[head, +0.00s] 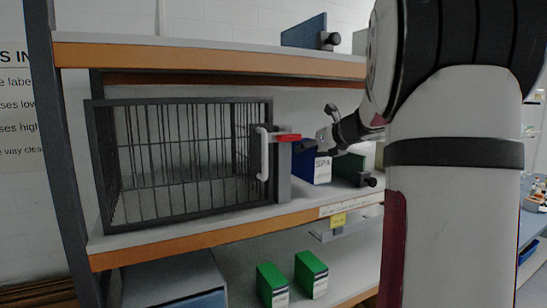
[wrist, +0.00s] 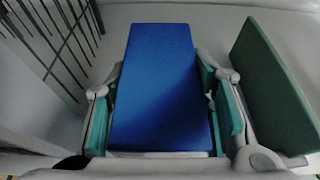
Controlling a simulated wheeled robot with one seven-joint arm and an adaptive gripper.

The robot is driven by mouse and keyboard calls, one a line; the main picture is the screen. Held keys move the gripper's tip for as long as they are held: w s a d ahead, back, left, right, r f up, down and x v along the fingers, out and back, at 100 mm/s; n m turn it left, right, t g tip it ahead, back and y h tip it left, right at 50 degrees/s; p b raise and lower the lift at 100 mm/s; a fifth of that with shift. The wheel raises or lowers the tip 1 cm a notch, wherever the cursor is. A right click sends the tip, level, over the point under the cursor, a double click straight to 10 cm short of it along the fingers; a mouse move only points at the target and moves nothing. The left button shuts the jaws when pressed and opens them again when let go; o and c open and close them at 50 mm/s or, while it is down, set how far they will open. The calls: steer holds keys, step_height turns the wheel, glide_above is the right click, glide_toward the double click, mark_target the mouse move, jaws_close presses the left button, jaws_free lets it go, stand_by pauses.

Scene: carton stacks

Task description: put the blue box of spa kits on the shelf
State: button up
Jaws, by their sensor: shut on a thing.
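The blue box of spa kits (head: 322,168) stands upright on the middle shelf (head: 225,232), to the right of the wire cage. It has a white label with "SPA" on its front. In the wrist view the blue box (wrist: 155,85) fills the space between the two fingers. My gripper (wrist: 160,120) is shut on its sides. In the head view my gripper (head: 322,143) reaches in from the right, and my arm hides part of it. I cannot tell whether the box's base touches the shelf.
The wire cage (head: 185,160) with a white handle and red latch stands close on the left. A dark green panel-like thing (wrist: 270,85) stands close on the right. The upper shelf (head: 210,60) is overhead. Green boxes (head: 272,284) stand on the shelf below.

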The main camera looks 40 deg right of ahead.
mark_target(306, 157)
steer(key=shift+w+d, duration=0.2)
steer(key=shift+w, duration=0.4)
steer(key=shift+w+d, duration=0.15)
steer(key=shift+w, duration=0.4)
steer(key=shift+w+f, duration=0.15)
steer(key=shift+f, duration=1.7)
steer(key=o, duration=1.6)
steer(key=shift+f, duration=0.15)
steer(key=shift+o, duration=0.2)
steer(key=v, duration=1.2)
